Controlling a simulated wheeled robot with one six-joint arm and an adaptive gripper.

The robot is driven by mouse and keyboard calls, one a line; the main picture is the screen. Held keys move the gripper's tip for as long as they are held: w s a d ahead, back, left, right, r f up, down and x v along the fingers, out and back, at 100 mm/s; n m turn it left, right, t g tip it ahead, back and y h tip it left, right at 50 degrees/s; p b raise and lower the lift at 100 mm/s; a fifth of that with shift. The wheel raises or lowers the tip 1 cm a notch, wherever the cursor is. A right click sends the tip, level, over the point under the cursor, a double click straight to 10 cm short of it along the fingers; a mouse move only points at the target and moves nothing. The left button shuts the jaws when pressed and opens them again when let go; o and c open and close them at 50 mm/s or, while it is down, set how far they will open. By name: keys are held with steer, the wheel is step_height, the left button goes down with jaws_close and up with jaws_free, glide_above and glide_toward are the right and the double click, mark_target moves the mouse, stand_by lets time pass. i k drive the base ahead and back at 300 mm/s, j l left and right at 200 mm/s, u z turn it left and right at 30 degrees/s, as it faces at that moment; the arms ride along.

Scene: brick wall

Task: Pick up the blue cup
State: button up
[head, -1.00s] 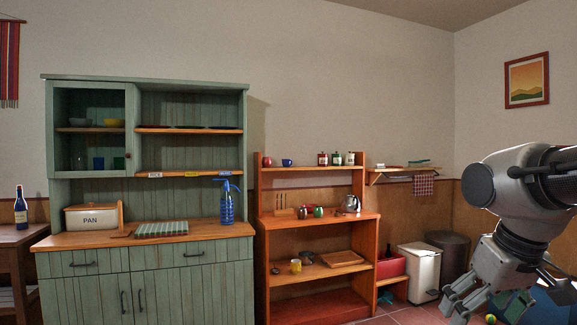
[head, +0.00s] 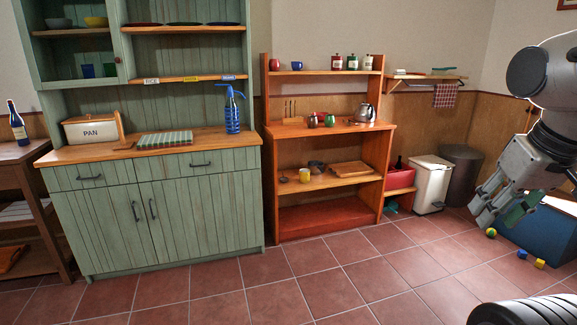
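A small blue cup (head: 297,66) stands on the top shelf of the orange wooden shelf unit (head: 326,214), just right of a red mug (head: 274,64). My gripper (head: 484,212) hangs at the right of the picture, pointing down and left. It is far to the right of the cup, well apart from it and lower in the picture. The fingers are seen from the side and I cannot tell how far apart they are. I see nothing clearly held.
Lidded jars (head: 352,62) stand right of the cup. A green cabinet (head: 200,215) is on the left, with a blue siphon bottle (head: 232,110). A white bin (head: 431,184) and a blue box (head: 548,232) are at the right, with small toys nearby. The tiled floor (head: 300,285) in front is mostly clear.

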mark_target(296, 66)
steer(key=i+z, duration=0.15)
steer(key=i, duration=2)
